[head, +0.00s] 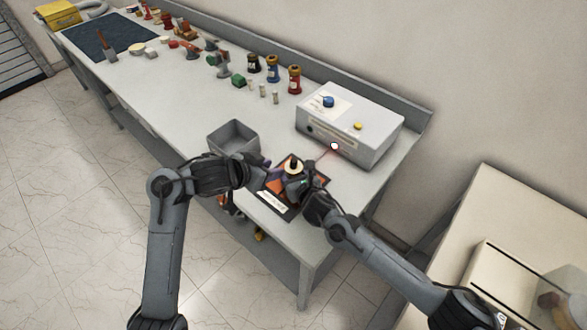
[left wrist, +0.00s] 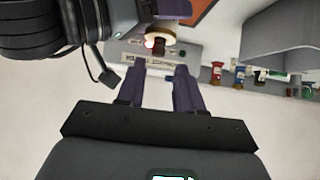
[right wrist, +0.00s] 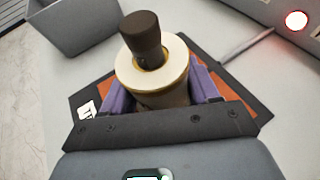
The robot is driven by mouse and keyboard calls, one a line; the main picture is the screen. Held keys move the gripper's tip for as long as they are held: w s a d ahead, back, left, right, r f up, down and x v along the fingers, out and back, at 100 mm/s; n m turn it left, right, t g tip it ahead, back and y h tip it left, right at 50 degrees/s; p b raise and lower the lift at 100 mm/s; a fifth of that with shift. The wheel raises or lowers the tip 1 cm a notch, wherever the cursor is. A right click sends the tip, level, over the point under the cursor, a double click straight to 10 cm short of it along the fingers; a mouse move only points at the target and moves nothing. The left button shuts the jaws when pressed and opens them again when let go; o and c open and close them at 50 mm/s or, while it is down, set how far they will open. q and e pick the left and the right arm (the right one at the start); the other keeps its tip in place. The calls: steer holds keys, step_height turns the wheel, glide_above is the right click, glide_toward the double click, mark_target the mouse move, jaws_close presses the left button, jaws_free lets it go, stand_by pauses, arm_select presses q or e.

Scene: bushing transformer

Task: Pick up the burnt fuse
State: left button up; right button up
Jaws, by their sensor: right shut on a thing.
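A stout bushing with a cream ring (right wrist: 152,66) and a brassy body stands between the fingers of my right gripper (right wrist: 160,95), which is shut on it. A dark brown cylinder (right wrist: 142,36), possibly the burnt fuse, sticks up from the ring's centre. In the head view the cream ring (head: 293,166) shows above the orange-and-black mat, with my right gripper (head: 298,184) around it. My left gripper (head: 266,174) is just left of the bushing. In the left wrist view its purple fingers (left wrist: 160,72) are apart and empty, with the bushing (left wrist: 158,34) beyond their tips.
A grey open bin (head: 234,138) stands left of the mat (head: 268,199). A grey control box (head: 350,124) with a lit white-red lamp (head: 334,146) stands behind. Several coloured bushings, small pale cylinders (head: 263,90) and a green block (head: 239,80) stand farther back on the bench.

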arm_select(q)
steer(key=n+t+h, duration=0.4)
steer(key=n+h, duration=0.3)
steer(key=n, duration=2.7)
glide_toward(291, 164)
steer(key=x, duration=0.8)
steer(key=shift+w+d, duration=0.25)
steer(key=shift+w, duration=0.05)
